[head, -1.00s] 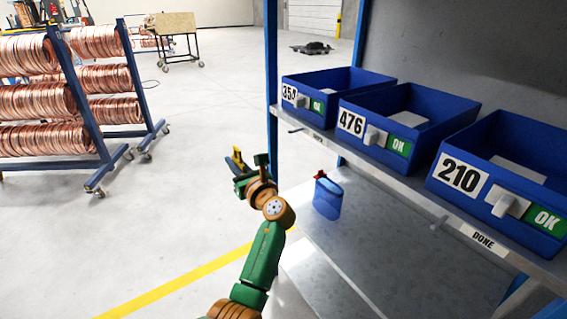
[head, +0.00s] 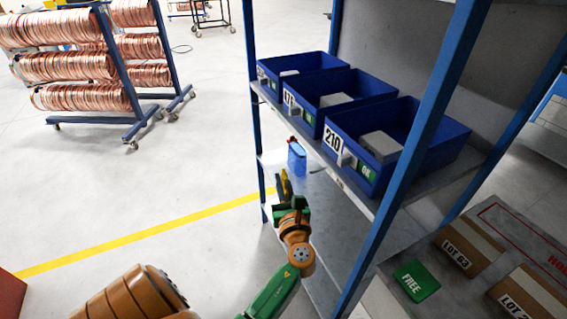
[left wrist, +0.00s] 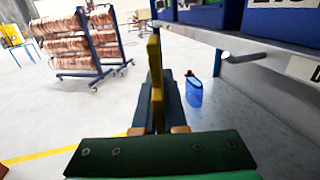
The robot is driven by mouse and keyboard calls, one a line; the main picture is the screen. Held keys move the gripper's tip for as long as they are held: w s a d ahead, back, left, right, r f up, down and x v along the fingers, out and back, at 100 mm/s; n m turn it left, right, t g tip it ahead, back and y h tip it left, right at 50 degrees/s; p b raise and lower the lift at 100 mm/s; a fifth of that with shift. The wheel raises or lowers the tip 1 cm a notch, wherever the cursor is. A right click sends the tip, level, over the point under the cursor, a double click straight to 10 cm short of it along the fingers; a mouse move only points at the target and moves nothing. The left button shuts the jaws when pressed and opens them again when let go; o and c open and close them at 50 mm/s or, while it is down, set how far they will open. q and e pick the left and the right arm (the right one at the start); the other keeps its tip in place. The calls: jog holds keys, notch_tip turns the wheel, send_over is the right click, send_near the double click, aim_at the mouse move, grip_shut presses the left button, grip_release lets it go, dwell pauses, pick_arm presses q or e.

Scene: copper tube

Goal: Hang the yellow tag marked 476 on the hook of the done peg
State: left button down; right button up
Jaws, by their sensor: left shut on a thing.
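My left gripper (head: 288,200) is shut on the yellow tag (head: 285,183), in front of the shelf rack and below the row of blue bins. In the left wrist view the yellow tag (left wrist: 156,75) stands upright, nearly edge-on, between the fingers; its number cannot be read. A grey peg (left wrist: 240,55) sticks out from the shelf edge there, right of the tag and apart from it, with a partly cut-off white label (left wrist: 303,69) beside it. In the head view I cannot make out this peg clearly. My right gripper is not in view.
Blue bins, including 476 (head: 338,88) and 210 (head: 395,125), stand on the shelf. A blue bottle (head: 297,158) stands below them. A rack post (head: 420,140) rises at right. Boxes and a green FREE block (head: 417,281) lie lower right. Open floor is left.

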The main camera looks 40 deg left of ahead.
pick_arm(q)
jog(key=shift+w+a+f, duration=0.2)
jog(key=shift+w+f, duration=0.15)
jog(key=shift+w, duration=0.05)
jog(key=w+d+f+b, duration=0.1)
jog(key=w+d+b, duration=0.2)
jog(key=w+b, duration=0.4)
jog(key=shift+w+d, duration=0.3)
jog(key=shift+w, duration=0.05)
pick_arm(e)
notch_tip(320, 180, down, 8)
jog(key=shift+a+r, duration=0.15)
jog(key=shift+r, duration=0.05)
pick_arm(q)
jog(key=c, duration=0.9)
grip_release()
